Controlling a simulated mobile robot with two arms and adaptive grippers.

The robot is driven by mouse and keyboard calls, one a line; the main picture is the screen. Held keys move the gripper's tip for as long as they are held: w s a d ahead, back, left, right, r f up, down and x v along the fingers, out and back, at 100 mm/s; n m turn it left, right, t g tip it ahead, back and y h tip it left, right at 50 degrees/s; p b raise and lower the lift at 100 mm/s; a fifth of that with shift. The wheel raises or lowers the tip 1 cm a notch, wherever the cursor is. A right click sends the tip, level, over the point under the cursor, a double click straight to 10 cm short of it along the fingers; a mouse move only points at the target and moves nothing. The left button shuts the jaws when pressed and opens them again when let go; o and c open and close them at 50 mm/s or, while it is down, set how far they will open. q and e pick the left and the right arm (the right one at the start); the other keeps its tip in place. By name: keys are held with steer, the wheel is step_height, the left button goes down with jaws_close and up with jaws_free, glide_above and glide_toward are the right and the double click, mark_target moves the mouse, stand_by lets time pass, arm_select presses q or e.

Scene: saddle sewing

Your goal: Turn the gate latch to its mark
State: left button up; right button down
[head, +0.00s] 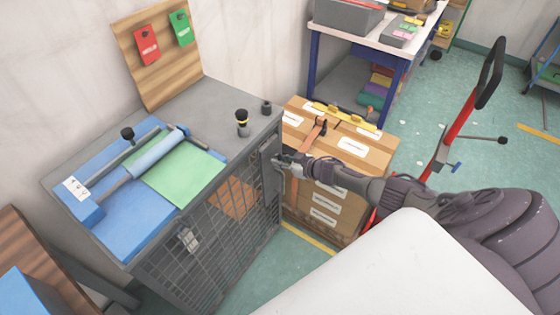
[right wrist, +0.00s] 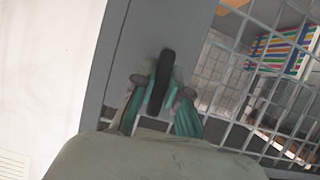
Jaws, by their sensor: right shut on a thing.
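The gate latch (right wrist: 160,82) shows in the right wrist view as a black elongated handle on a grey plate (right wrist: 143,35), tilted slightly off the picture's vertical. The plate sits at the edge of the wire-mesh gate (head: 210,235) on the front of the grey cabinet (head: 225,100). My right gripper (head: 280,161) reaches the gate's right edge in the head view. In the right wrist view its fingers (right wrist: 160,98) are shut on the latch, one on each side. The gripper mostly hides the latch in the head view. I cannot make out the mark. My left gripper is not in view.
A blue tool with a roller (head: 157,152) and a green sheet (head: 178,175) lie on the cabinet top. Cardboard boxes (head: 360,150) stand close to the right of the gate. A red-framed cart handle (head: 462,115) stands further right. Open floor (head: 295,255) lies before the gate.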

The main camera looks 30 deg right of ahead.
stand_by(0.3)
steer(key=c, duration=1.2)
jaws_free()
steer(key=shift+o, duration=0.2)
steer(key=v, duration=1.2)
